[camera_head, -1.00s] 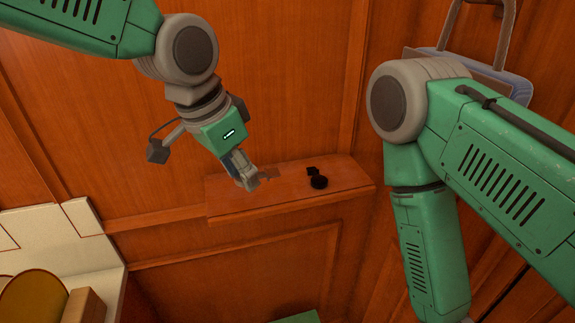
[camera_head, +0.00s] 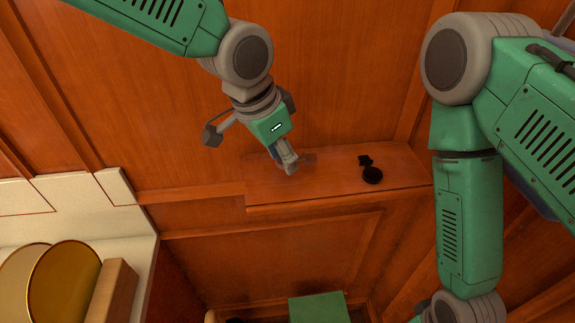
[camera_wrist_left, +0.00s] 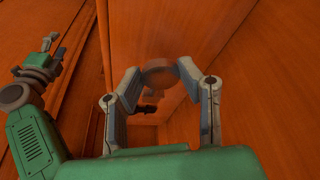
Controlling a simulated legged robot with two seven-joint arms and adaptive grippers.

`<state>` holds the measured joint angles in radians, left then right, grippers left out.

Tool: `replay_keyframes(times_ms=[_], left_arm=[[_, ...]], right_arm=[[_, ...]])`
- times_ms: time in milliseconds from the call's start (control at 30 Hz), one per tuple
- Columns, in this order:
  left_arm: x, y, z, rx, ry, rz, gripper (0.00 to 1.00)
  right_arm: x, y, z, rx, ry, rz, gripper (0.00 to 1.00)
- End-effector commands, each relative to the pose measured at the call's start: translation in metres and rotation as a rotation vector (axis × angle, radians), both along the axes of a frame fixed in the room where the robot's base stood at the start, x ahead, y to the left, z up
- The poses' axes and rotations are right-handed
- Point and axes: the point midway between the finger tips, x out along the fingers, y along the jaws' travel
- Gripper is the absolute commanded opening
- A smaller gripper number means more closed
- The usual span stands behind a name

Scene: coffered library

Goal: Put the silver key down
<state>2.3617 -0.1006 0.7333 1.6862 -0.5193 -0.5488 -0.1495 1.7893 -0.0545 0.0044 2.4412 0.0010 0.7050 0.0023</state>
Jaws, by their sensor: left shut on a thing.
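My left gripper (camera_head: 291,167) comes down from the top over the left end of a wooden ledge. It is shut on the silver key, whose thin, brownish, wood-reflecting shape (camera_head: 308,158) shows faintly beside the fingertips. In the left wrist view the key's round head (camera_wrist_left: 158,73) shows between the two fingers (camera_wrist_left: 157,85). I cannot tell whether the key touches the ledge. The rest of the key is hard to make out. My right arm shows at the right, its gripper out of the head view; what looks like its end (camera_wrist_left: 45,62) is small in the left wrist view.
The wooden ledge (camera_head: 335,190) is bare between the left gripper and a black round thing (camera_head: 372,175) with a small dark piece (camera_head: 364,160) behind it. Gold round things (camera_head: 62,285) and a wooden block (camera_head: 113,292) stand at the lower left. Wood panelling rises behind.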

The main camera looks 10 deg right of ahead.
Motion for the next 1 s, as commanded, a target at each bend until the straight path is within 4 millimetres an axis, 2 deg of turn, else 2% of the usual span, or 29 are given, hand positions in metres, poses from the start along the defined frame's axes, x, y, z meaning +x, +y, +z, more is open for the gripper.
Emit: replay_keyframes(times_ms=[300,600,633,667,1000], left_arm=[[-0.001,-0.001,-0.036,0.002,0.001,-0.001,0.00],[-0.001,-0.002,-0.039,0.002,0.000,-0.001,0.00],[-0.001,-0.002,-0.038,0.001,-0.001,-0.001,0.42],[-0.001,-0.002,-0.038,0.001,-0.001,-0.001,0.53],[0.000,0.000,-0.036,-0.001,0.000,0.000,0.53]], right_arm=[[0.000,0.000,0.007,0.000,-0.001,0.000,0.40],[0.000,0.000,0.005,0.000,-0.001,0.000,0.40],[0.000,0.000,0.005,0.000,-0.001,0.000,0.40],[0.000,0.000,0.005,0.000,-0.001,0.000,0.40],[0.000,0.000,0.006,0.000,-0.001,0.000,0.40]])
